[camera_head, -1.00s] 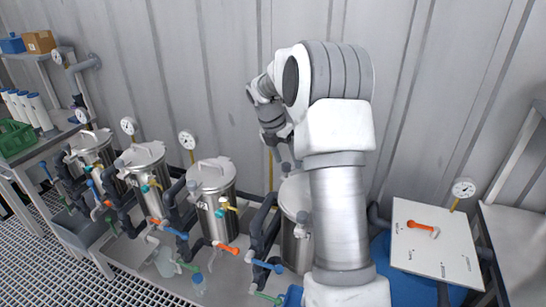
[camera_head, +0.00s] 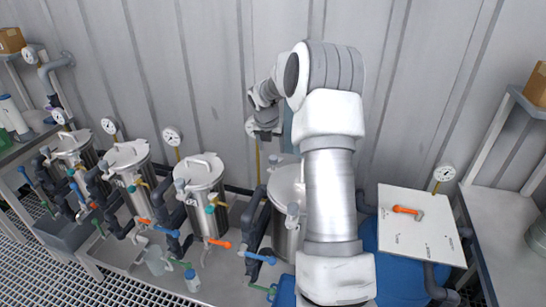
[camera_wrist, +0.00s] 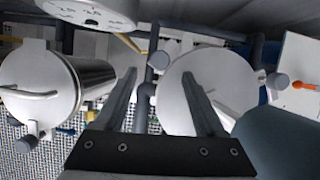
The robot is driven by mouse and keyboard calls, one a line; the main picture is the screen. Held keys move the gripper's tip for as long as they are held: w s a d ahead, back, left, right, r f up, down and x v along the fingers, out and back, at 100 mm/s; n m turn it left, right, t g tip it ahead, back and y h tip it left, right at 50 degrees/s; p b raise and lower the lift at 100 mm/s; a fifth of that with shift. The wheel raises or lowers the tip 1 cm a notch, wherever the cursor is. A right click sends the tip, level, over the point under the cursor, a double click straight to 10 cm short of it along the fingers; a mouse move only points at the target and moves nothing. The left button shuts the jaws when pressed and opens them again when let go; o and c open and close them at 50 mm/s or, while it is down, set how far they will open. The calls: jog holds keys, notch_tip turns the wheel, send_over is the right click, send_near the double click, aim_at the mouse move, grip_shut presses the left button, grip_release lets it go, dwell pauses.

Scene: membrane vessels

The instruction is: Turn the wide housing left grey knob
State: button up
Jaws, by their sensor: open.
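The rightmost steel vessel, apparently the wide housing (camera_head: 284,185), stands partly behind my arm in the head view. Its round pale lid (camera_wrist: 215,92) lies below my gripper in the wrist view. A grey knob (camera_wrist: 159,60) sits at the lid's left edge, just beyond and between the fingertips in the picture. Another grey knob (camera_wrist: 277,80) is at its right edge. My gripper (camera_wrist: 158,74) is open, with nothing between its fingers. I cannot tell its exact height above the knob. In the head view the fingers are not clearly visible.
A neighbouring steel vessel (camera_wrist: 45,88) with a handle is at left. A pressure gauge (camera_wrist: 95,12) is close at the wrist view's top. Dark pipes (camera_head: 253,215) run between vessels. A white panel (camera_head: 420,235) with an orange handle (camera_head: 407,210) stands at right.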

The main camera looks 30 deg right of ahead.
aim_at(273, 157)
jog(key=x, duration=0.6)
jog(key=shift+f, duration=0.2)
grip_shut()
